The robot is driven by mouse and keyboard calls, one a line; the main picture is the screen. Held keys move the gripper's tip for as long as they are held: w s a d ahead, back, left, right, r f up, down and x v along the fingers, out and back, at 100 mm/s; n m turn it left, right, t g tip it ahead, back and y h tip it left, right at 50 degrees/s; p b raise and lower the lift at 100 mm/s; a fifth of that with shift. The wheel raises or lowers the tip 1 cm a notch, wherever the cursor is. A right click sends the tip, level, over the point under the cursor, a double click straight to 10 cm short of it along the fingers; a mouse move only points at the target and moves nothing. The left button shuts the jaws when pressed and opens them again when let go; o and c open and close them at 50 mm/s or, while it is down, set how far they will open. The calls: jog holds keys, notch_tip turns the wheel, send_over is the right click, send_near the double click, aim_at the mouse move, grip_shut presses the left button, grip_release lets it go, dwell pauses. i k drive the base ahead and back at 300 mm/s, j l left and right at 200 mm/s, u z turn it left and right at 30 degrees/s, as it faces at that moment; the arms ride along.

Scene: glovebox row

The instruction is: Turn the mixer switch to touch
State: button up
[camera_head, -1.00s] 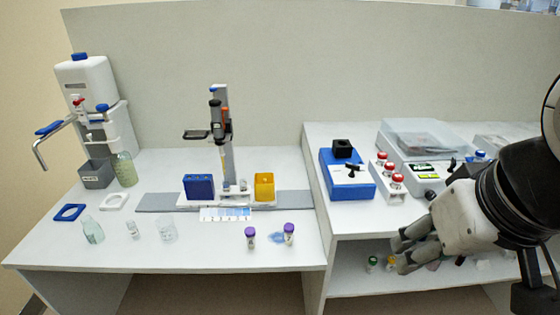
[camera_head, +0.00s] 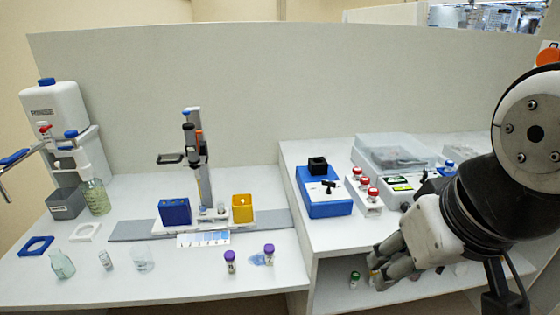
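The mixer is a blue box (camera_head: 318,207) with a black square cup (camera_head: 317,166) on top, standing near the left edge of the raised right-hand bench. A black switch handle (camera_head: 329,186) sits on its upper face. Its exact setting and any labels are too small to read. My gripper (camera_head: 372,270) is at the lower right, in front of the bench and to the right of the mixer in the picture. Its grey fingers point left, look apart and hold nothing that I can see. They are clear of the mixer.
A clear-lidded box (camera_head: 395,152) stands behind. A green-capped vial (camera_head: 354,280) is on the lower shelf. The left bench holds a stand (camera_head: 203,150), a dispenser (camera_head: 58,112) and purple-capped vials (camera_head: 230,261).

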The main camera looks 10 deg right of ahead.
aim_at(332, 184)
jog(key=i+l, duration=0.15)
jog(key=i, duration=0.35)
jog(key=i+l, duration=0.2)
jog(key=i, duration=0.3)
